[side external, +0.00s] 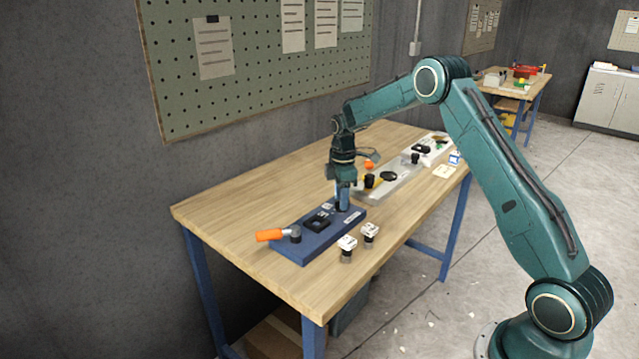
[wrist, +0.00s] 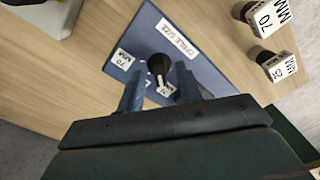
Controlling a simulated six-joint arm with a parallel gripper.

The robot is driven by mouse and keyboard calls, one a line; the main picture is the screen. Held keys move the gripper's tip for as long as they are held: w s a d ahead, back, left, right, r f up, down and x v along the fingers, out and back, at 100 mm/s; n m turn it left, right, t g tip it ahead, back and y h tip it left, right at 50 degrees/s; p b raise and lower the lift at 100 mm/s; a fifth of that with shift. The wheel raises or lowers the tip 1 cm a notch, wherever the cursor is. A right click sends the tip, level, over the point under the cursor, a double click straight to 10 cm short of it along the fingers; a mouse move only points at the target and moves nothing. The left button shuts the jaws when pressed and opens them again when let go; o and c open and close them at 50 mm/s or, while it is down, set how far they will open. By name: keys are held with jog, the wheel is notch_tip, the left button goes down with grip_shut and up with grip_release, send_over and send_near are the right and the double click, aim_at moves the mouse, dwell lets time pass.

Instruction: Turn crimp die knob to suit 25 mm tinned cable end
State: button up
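The blue base (side external: 318,235) of the crimper lies on the bench; its "CABLE SIZE" label shows in the wrist view (wrist: 176,40). A black knob (wrist: 157,66) with a white pointer mark stands on it. The mark faces the bottom of the wrist view. A "70 MM" label (wrist: 122,58) lies left of the knob; another label (wrist: 166,89) below it is partly hidden. My gripper (wrist: 158,78) is open, one finger on each side of the knob, with gaps visible. Two tagged cable ends (side external: 347,248) (side external: 370,235) stand beside the base, tagged 25 MM (wrist: 279,66) and 70 MM (wrist: 266,17).
An orange-handled lever (side external: 270,235) sits at the base's left end, near a black die block (side external: 318,221). A grey tray (side external: 395,182) with black and orange parts lies behind my gripper. The wooden bench (side external: 235,205) is clear at the left and back. A pegboard wall is behind.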

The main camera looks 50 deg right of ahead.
notch_tip(320, 180, up, 14)
jog(key=shift+f, duration=0.15)
dwell(0.5)
dwell(0.3)
jog(key=s+a+r+m+t, duration=0.1)
jog(key=s+a+r+m, duration=0.2)
jog(key=s+a+r, duration=0.4)
jog(key=s+a+r+m+t, duration=0.2)
jog(key=s+a+r, duration=0.35)
jog(key=s, duration=0.35)
jog(key=s+a+f+m+t, duration=0.1)
jog(key=s+a+f+m, duration=0.1)
jog(key=s, duration=0.7)
jog(key=s+a+f+m+t, duration=0.1)
jog(key=s+a+f+m, duration=0.2)
jog(key=s, duration=0.6)
jog(key=shift+s+a+f+m+t, duration=0.2)
jog(key=shift+s+a+m+t, duration=0.1)
jog(key=shift+a, duration=0.4)
